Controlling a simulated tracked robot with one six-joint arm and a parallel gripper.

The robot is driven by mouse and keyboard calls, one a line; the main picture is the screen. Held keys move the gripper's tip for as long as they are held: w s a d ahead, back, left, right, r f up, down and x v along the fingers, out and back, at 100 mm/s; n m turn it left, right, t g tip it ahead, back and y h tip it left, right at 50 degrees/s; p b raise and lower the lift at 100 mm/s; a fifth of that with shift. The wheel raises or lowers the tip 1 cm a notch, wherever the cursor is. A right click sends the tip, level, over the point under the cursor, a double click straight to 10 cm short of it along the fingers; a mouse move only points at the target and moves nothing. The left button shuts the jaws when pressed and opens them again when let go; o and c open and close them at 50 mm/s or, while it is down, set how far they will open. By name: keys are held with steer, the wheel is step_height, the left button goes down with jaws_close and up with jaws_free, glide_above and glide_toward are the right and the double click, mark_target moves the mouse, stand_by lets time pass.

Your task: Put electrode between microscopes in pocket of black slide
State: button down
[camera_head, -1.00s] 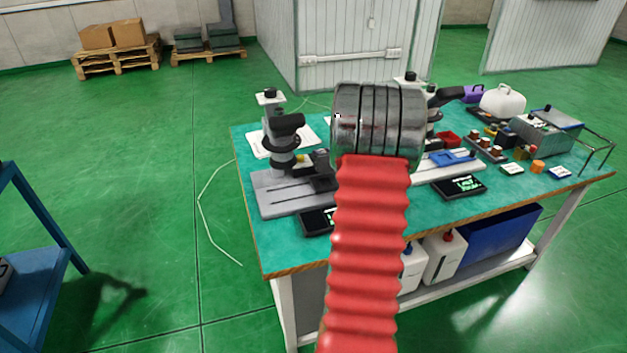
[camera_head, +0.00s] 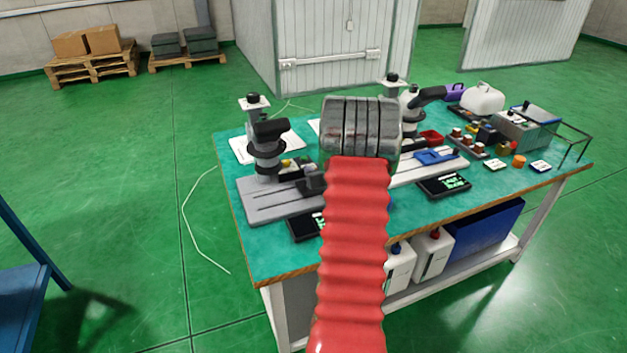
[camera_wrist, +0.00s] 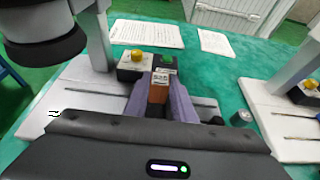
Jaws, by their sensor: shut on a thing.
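In the wrist view my gripper (camera_wrist: 162,98) is shut on a copper-brown electrode (camera_wrist: 158,90) with a grey top, held upright between its purple-grey fingers. The fingers are over the left microscope's pale base, near a black block with a yellow knob (camera_wrist: 136,62). A dark piece on the left microscope's base (camera_head: 316,178) may be the black slide; its pocket cannot be made out. The left microscope (camera_head: 266,150) and right microscope (camera_head: 408,108) stand on the green-topped table (camera_head: 270,245).
A small grey cylinder (camera_wrist: 241,118) stands right of the fingers. The left microscope's dark head (camera_wrist: 42,45) is close on the left. Black display units (camera_head: 444,186), a blue slide (camera_head: 436,157) and a red tray (camera_head: 431,138) are on the table. Papers (camera_wrist: 146,33) lie behind.

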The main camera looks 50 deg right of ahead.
steer(key=shift+f, duration=0.15)
steer(key=shift+f, duration=1.9)
steer(key=shift+f, duration=0.15)
steer(key=c, duration=1.5)
jaws_free()
steer(key=shift+s+r, duration=0.1)
steer(key=shift+r, duration=0.1)
steer(key=v, duration=1.1)
steer(key=shift+s+a, duration=0.2)
steer(key=shift+s, duration=0.15)
